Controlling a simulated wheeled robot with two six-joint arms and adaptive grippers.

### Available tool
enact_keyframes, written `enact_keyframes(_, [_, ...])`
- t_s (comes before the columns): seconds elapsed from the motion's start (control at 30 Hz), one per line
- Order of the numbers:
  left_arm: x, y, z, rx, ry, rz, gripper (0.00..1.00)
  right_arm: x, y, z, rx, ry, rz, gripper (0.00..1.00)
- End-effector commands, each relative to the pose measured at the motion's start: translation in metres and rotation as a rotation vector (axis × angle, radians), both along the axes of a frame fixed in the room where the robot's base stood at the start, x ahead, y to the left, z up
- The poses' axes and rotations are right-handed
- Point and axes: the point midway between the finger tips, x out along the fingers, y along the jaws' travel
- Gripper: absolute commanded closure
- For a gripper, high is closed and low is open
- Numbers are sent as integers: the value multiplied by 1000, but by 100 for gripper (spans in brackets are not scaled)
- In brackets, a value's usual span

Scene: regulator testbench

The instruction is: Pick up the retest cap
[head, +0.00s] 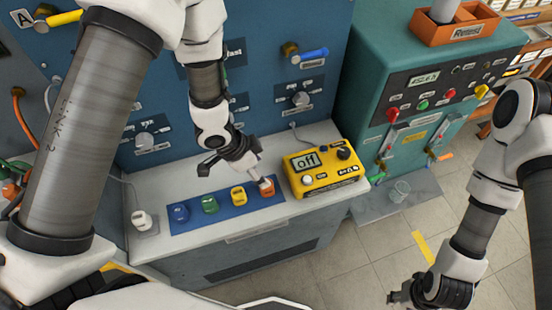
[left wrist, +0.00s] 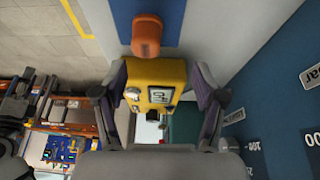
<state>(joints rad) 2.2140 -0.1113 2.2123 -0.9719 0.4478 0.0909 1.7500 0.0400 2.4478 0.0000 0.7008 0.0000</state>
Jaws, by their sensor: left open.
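An orange cap (head: 268,190), the last in a row of coloured caps, stands on a blue mat (head: 224,211) on the grey bench. No cap label is readable; the orange one matches the orange bin marked "Retest" (head: 467,31). My left gripper (head: 237,172) is open just above the mat, by the yellow and orange caps, and partly overlaps the orange cap. In the left wrist view the orange cap (left wrist: 147,35) lies beyond the open fingers (left wrist: 160,72), with nothing held. My right gripper (head: 400,298) hangs low at the bottom edge, its jaws unclear.
Blue (head: 180,212), green (head: 210,204) and yellow (head: 238,194) caps share the mat. A yellow meter (head: 322,172) reading "off" stands close to the right of the orange cap. A white cap-like item (head: 141,220) sits left of the mat. The blue panel rises behind.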

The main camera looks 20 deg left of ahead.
Motion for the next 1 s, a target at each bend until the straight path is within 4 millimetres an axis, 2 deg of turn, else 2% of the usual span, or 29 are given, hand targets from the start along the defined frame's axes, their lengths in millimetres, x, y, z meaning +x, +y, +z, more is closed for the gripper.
enact_keyframes(0.27, [4, -10, -33, 1, 5, 1, 29, -2, 0, 3, 0, 5, 0, 60])
enact_keyframes(0.4, [7, -17, -58, 0, 5, 0, 29, -1, 0, 9, 0, 4, 0, 60])
enact_keyframes(0.5, [10, -21, -70, 0, 3, 0, 29, -1, 0, 10, 0, 3, 0, 60])
enact_keyframes(0.7, [11, -22, -72, 0, 2, 1, 29, -1, 0, 9, 0, 3, 0, 60])
enact_keyframes(0.73, [11, -22, -72, 0, 2, 1, 33, -1, 0, 9, 0, 3, 0, 60])
enact_keyframes(0.9, [11, -22, -72, 0, 2, 1, 91, -1, 0, 9, 0, 3, 0, 60])
enact_keyframes(1.0, [11, -22, -72, 0, 2, 1, 91, -1, 0, 9, 0, 3, 0, 60])
